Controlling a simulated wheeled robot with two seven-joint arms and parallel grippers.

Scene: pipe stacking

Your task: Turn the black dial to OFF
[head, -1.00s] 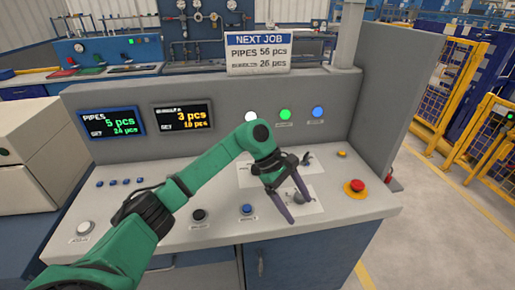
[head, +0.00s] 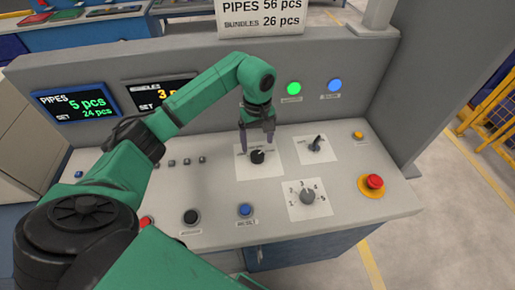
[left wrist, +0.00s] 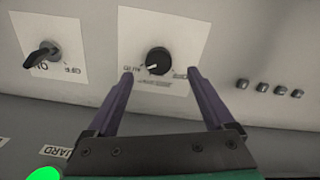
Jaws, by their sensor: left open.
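The black dial (head: 258,157) sits on a white label plate on the sloping console. In the left wrist view the black dial (left wrist: 158,60) has a white pointer mark aimed at the lower left, towards a label that seems to read AUTO. The other labels on its plate are too blurred to read. My left gripper (head: 256,141) points down at the dial, with its two purple fingers apart. In the left wrist view the left gripper (left wrist: 160,74) is open, one fingertip to each side of the dial, not visibly touching it. My right gripper is out of view.
A black lever switch (head: 316,143) stands right of the dial, a grey numbered knob (head: 307,196) in front. A red emergency button (head: 374,182) and yellow button (head: 358,135) are farther right. A blue button (head: 245,210) and black button (head: 191,217) line the front. The upright panel stands behind.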

